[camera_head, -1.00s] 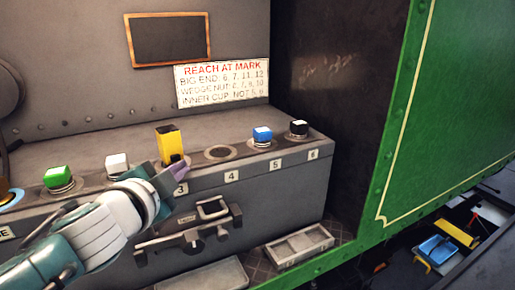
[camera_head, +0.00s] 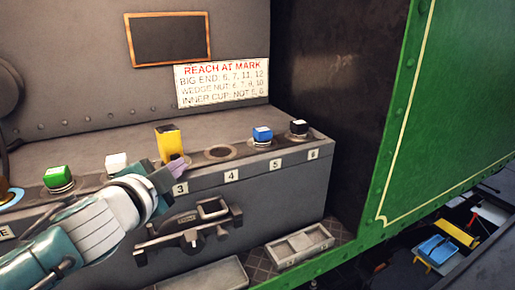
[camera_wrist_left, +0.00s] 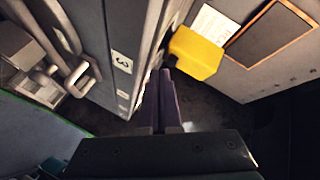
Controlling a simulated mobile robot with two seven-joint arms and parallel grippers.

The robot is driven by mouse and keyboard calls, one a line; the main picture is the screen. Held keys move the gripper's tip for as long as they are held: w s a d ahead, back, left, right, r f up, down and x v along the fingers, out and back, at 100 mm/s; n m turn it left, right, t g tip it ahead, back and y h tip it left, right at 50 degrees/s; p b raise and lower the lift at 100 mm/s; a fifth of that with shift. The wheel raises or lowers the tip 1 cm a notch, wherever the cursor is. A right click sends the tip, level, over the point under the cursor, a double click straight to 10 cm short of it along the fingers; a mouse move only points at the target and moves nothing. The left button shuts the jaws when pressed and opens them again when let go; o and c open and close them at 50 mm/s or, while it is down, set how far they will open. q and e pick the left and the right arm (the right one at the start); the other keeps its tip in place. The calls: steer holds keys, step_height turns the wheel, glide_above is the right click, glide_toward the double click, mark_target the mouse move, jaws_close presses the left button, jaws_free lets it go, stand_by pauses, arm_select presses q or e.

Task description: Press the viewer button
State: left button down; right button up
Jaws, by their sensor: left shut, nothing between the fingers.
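A yellow block-shaped device (camera_head: 168,143) stands upright on the grey ledge behind the number 3 plate; it also shows in the wrist view (camera_wrist_left: 197,52). I cannot make out a separate button on it. My left gripper (camera_head: 177,166) reaches in from the left, with its purple fingers just in front of the device's lower part. In the wrist view the fingers (camera_wrist_left: 160,80) are shut together and empty, pointing just left of the yellow device. I cannot tell whether they touch it. My right gripper is not in view.
The ledge (camera_head: 205,176) also carries a green-topped (camera_head: 58,178), a white-topped (camera_head: 116,162), a blue-topped (camera_head: 262,135) and a black-topped piece (camera_head: 298,128). An empty round socket (camera_head: 219,152) is behind number 4. A bracket (camera_head: 190,233) juts from the front. A tray (camera_head: 299,244) lies lower right.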

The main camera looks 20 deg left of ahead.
arm_select(q)
steer(key=shift+w+a, duration=0.25)
steer(key=shift+a, duration=0.1)
stand_by(0.7)
steer(key=shift+s+d, duration=0.5)
steer(key=shift+d, duration=0.25)
steer(key=s+d, duration=0.3)
steer(key=d, duration=0.2)
stand_by(0.5)
stand_by(0.7)
